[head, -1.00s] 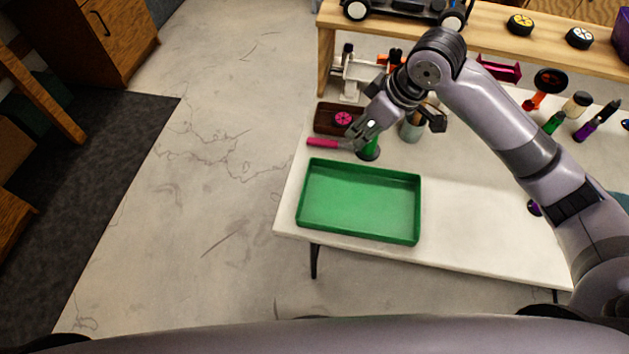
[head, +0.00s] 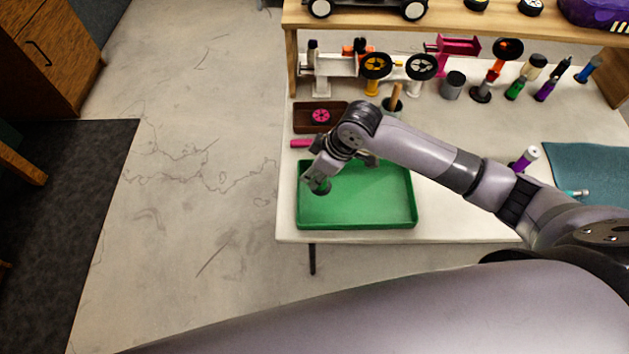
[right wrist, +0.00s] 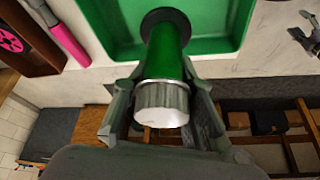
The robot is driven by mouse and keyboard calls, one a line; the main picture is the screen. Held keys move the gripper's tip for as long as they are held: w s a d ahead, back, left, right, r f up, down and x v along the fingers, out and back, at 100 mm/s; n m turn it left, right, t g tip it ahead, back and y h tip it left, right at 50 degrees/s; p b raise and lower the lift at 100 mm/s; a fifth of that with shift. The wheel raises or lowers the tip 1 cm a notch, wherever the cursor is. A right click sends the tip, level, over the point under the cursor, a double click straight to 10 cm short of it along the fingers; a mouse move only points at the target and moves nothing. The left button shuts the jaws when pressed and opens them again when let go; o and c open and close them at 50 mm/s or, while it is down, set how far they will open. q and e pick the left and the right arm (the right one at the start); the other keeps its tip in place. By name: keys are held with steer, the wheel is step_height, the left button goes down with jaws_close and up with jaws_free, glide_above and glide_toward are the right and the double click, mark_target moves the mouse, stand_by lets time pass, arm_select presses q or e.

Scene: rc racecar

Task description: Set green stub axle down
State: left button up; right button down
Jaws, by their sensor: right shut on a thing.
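The green stub axle (right wrist: 166,52) has a green cylinder body, a silver end cap and a black disc at its far end. My right gripper (head: 319,174) is shut on it, with one finger on each side of the body in the right wrist view. In the head view the axle (head: 322,187) shows small below the gripper, over the left part of the green tray (head: 358,226). The black disc is toward the tray floor; I cannot tell whether it touches. Much of the axle is hidden by the gripper in the head view.
A brown box (head: 303,118) with a pink wheel and a pink-handled tool (head: 300,143) lie behind the tray. Several wheels, axles and car parts stand further back, under a wooden shelf (head: 470,22). The right part of the tray is empty. A teal mat (head: 590,165) lies at the right.

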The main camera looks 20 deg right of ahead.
steer(key=shift+f, duration=0.75)
step_height(320, 180, down, 3)
steer(key=shift+f, duration=0.4)
steer(key=shift+f, duration=0.15)
steer(key=c, duration=1.3)
jaws_free()
